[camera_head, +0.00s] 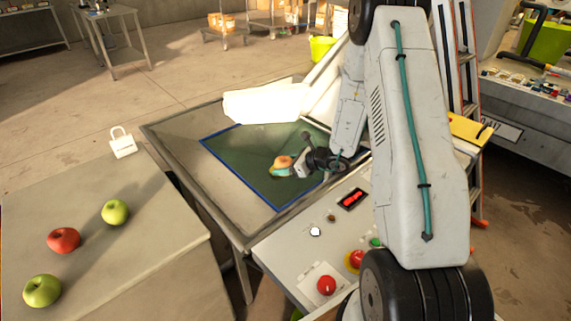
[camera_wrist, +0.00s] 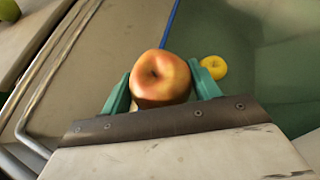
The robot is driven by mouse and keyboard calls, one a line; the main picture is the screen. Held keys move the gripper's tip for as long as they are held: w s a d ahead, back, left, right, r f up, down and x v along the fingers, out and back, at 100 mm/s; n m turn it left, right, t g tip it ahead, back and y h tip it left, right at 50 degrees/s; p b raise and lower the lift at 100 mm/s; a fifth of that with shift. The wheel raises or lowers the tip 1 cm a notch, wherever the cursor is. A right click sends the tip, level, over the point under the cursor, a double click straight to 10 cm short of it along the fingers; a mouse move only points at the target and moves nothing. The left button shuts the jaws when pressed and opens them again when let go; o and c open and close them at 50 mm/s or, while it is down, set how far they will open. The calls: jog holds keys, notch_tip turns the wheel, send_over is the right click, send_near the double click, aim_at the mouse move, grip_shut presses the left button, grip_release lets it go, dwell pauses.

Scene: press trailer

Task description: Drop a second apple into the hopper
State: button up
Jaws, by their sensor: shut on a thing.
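My gripper (camera_head: 291,168) is shut on an orange-yellow apple (camera_head: 283,162). The held apple (camera_wrist: 160,78) sits between the two green fingers in the wrist view. It is over the hopper, whose green interior (camera_head: 235,150) has a blue edge line and a metal rim (camera_head: 160,140). A yellow apple (camera_wrist: 214,67) lies on the green surface inside the hopper, to the right of the held apple and apart from it. In the head view I cannot make out that yellow apple.
A table (camera_head: 150,235) at left holds a red apple (camera_head: 64,240) and two green apples (camera_head: 115,212) (camera_head: 42,291). A white padlock-shaped tag (camera_head: 122,143) stands by its far edge. A control panel (camera_head: 300,252) with red buttons lies in front of the hopper. A ladder (camera_head: 466,100) stands at right.

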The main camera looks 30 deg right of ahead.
jog(key=o, duration=1.2)
jog(key=shift+c, duration=0.2)
jog(key=v, duration=0.7)
jog(key=shift+s+d+r, duration=0.2)
jog(key=shift+s, duration=0.1)
